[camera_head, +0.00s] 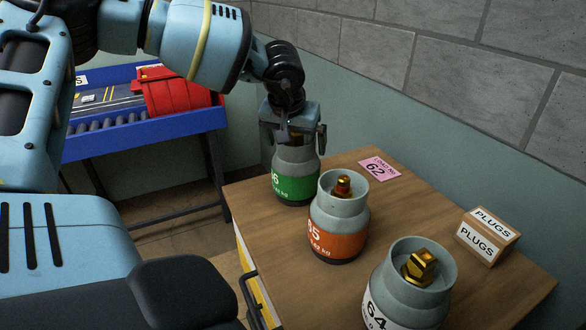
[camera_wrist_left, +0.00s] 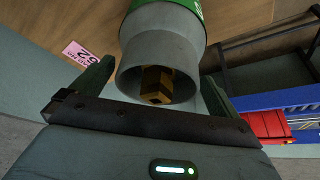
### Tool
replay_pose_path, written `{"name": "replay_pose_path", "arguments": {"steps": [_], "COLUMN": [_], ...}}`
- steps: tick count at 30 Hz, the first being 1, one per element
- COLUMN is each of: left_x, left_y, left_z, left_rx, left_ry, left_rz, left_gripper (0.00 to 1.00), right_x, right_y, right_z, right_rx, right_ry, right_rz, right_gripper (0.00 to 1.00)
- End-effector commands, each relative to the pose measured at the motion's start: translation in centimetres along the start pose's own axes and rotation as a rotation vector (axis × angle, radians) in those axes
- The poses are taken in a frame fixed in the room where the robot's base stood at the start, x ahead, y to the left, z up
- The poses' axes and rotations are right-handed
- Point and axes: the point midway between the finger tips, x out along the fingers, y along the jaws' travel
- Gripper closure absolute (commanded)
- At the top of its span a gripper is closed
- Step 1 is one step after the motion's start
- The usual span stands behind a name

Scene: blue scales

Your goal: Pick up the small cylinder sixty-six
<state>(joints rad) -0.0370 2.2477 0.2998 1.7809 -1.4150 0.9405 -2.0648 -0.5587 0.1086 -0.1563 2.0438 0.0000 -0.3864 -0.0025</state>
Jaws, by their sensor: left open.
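The small cylinder sixty-six (camera_head: 296,186) is grey with a green band and stands upright at the far left corner of the wooden table (camera_head: 400,225). Only the end of its number shows on the band. My left gripper (camera_head: 293,140) is over its top with the fingers apart. In the left wrist view the cylinder's grey collar and brass valve (camera_wrist_left: 157,84) lie between the two open fingers (camera_wrist_left: 152,92). I cannot tell whether the fingers touch the collar. My right gripper is not in view.
An orange-banded cylinder (camera_head: 338,220) and a white-banded cylinder marked 64 (camera_head: 408,285) stand nearer on the table. A pink card reading 62 (camera_head: 379,168) and a PLUGS box (camera_head: 487,236) lie right. A blue conveyor (camera_head: 150,132) with a red crate (camera_head: 172,92) stands behind left.

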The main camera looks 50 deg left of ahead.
Motion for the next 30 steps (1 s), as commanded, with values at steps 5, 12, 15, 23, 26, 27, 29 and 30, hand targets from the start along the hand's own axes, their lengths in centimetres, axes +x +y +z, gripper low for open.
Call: {"name": "replay_pose_path", "arguments": {"steps": [5,12,15,23,26,27,29,30], "left_x": [-0.04,-0.05,-0.05,-0.03,-0.19,-0.19,-0.19,-0.19], "left_y": [0.00,-0.01,-0.02,-0.04,0.03,0.03,0.03,0.03], "left_z": [-0.02,-0.01,-0.01,0.00,-0.16,-0.15,-0.15,-0.15], "left_rx": [0.000,0.000,0.000,0.000,0.000,0.000,0.000,0.000], "left_ry": [0.000,0.000,0.000,-0.001,0.004,0.004,0.004,0.004], "left_rz": [0.000,-0.001,-0.001,-0.001,0.001,0.001,0.001,0.001], "left_gripper": [0.12,0.43,0.56,0.90,0.95,0.95,0.95,0.95], "right_x": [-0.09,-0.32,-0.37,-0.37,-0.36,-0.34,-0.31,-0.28], "right_y": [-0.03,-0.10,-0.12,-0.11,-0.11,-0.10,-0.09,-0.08], "right_z": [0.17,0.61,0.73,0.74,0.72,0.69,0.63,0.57], "right_rx": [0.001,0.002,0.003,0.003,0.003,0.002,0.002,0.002], "right_ry": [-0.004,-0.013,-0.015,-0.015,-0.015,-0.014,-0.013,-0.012], "right_rz": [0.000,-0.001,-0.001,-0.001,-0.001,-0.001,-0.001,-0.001], "right_gripper": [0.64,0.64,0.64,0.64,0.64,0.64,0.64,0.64]}}
